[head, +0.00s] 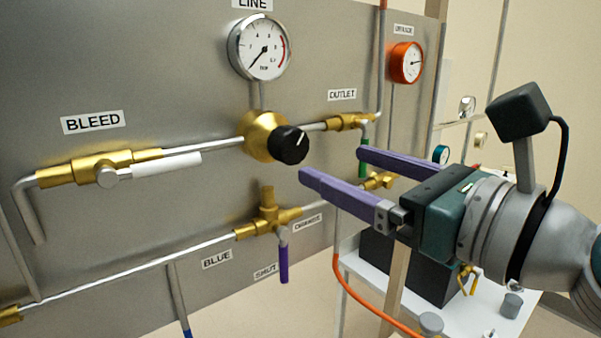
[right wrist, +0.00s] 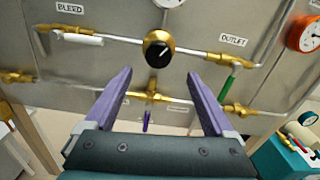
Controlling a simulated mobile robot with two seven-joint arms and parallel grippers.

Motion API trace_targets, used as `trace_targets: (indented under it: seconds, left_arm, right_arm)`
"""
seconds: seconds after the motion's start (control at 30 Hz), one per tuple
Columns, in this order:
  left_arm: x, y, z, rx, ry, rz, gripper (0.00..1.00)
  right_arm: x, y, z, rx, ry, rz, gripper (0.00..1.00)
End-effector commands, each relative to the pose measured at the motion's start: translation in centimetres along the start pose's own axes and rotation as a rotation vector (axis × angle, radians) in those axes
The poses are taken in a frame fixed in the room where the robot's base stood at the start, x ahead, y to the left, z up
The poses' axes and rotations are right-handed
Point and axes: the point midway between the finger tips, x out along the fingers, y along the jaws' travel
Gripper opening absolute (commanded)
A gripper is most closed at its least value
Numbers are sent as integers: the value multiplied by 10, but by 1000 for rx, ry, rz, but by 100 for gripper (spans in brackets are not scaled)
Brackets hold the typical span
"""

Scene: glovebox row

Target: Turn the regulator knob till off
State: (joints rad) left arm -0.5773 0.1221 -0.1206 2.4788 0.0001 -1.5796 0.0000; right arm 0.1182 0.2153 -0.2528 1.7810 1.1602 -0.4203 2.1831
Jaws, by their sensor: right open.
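The regulator knob (head: 290,144) is a round black knob with a white pointer line on a brass regulator body (head: 259,134) fixed to the grey panel. The pointer tilts up and to the right. The line gauge (head: 259,47) sits above it, its needle toward the lower left. My right gripper (head: 331,166) is open and empty, to the right of the knob and apart from it. In the right wrist view the knob (right wrist: 158,50) shows ahead, above and between the two purple fingers. My left gripper is not in view.
A bleed valve with a white handle (head: 166,164) is to the left. The outlet valve has a green handle (head: 362,154), close to my right fingers. Below the regulator is a brass valve with a purple handle (head: 284,264). A red gauge (head: 406,62) is at the upper right.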

Motion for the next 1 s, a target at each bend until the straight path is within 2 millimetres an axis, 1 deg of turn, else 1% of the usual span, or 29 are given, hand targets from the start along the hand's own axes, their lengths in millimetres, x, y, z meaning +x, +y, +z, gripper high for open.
trace_targets:
  seconds: [0.17,0.4,0.53,0.7,0.97,1.0]
  left_arm:
    - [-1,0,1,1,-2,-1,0]
    - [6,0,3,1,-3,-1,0]
    - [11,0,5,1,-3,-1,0]
    - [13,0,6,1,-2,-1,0]
    - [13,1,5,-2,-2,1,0]
    - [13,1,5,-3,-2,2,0]
  right_arm:
    - [23,0,3,9,-5,0,88]
    - [68,0,1,6,-4,1,88]
    - [85,0,0,5,-3,1,88]
    - [96,1,1,5,-2,1,88]
    - [97,1,2,5,-1,1,88]
    - [97,1,2,5,-1,1,86]
